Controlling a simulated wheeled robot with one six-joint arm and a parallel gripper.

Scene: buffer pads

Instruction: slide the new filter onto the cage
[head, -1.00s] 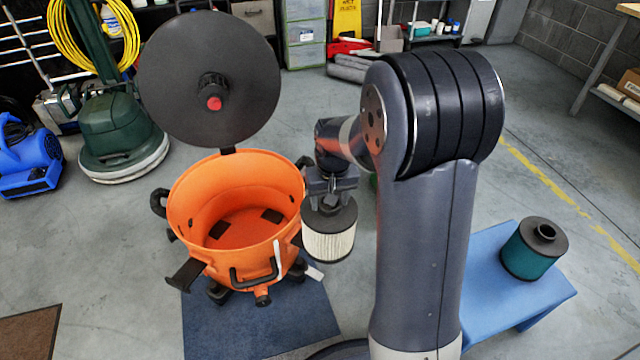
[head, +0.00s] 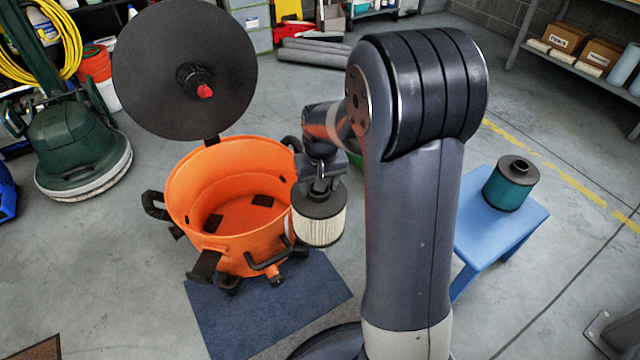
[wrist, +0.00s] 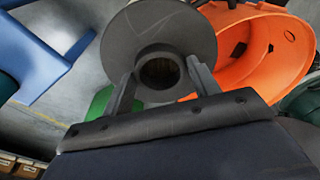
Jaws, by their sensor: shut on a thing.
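My gripper (head: 319,187) is shut on the top collar of a cream pleated filter (head: 319,226) with dark end caps. The filter hangs upright beside the right rim of the orange vacuum drum (head: 187,241). In the wrist view the fingers (wrist: 160,78) hold the collar around the hole of its dark end cap (wrist: 185,25). The drum's round black lid (head: 145,55) stands tilted open. A dark cage-like fitting (head: 188,78) with a red tip (head: 204,91) sticks out from the lid's inner face, with no filter around it. A teal filter (head: 509,187) stands on a blue stool (head: 470,225).
A blue mat (head: 240,318) lies under and in front of the drum. A green floor machine (head: 75,148) stands to the left. Grey rolls (head: 315,53) lie behind. Shelving with boxes (head: 562,36) is at the back right.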

